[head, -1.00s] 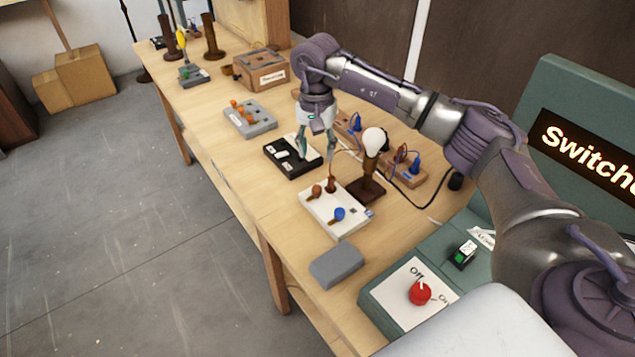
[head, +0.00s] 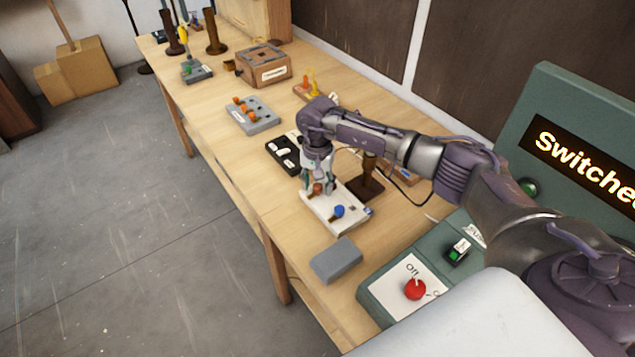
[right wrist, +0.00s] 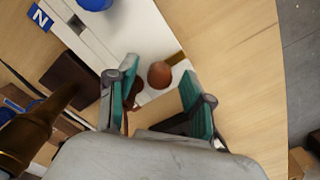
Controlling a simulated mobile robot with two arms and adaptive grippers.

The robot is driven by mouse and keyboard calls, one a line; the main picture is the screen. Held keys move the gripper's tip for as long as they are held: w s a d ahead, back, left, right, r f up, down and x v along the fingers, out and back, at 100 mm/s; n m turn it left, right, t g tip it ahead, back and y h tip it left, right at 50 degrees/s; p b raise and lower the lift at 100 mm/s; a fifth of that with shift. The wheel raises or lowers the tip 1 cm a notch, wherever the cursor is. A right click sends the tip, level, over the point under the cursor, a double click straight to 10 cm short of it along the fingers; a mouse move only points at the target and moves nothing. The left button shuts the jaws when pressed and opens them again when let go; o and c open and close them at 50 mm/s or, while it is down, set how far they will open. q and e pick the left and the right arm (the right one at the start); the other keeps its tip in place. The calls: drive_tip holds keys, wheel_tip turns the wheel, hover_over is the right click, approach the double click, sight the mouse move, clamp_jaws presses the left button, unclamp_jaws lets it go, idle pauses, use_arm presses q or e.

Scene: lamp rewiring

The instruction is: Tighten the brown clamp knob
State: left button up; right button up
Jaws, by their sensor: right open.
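The white terminal block (head: 322,215) lies on the table, with a brown clamp knob (head: 317,189) near its far left end and a blue knob (head: 338,211) nearer me. In the right wrist view the round brown knob (right wrist: 160,75) shows between the open fingers, apart from both as far as I can tell. A second brown piece beside it is partly hidden by a finger. My right gripper (head: 318,185) is open and points down over the block's far end; it also shows in the right wrist view (right wrist: 158,80). My left gripper is out of view.
The dark brown lamp stand (head: 365,187) stands close right of the block, partly behind my right arm. A black switch block (head: 283,154) lies just beyond, and a grey block (head: 337,261) nearer me. The green console with a red knob (head: 415,289) is at front right.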

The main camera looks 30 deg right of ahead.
drive_tip(key=shift+r, duration=0.1)
clamp_jaws()
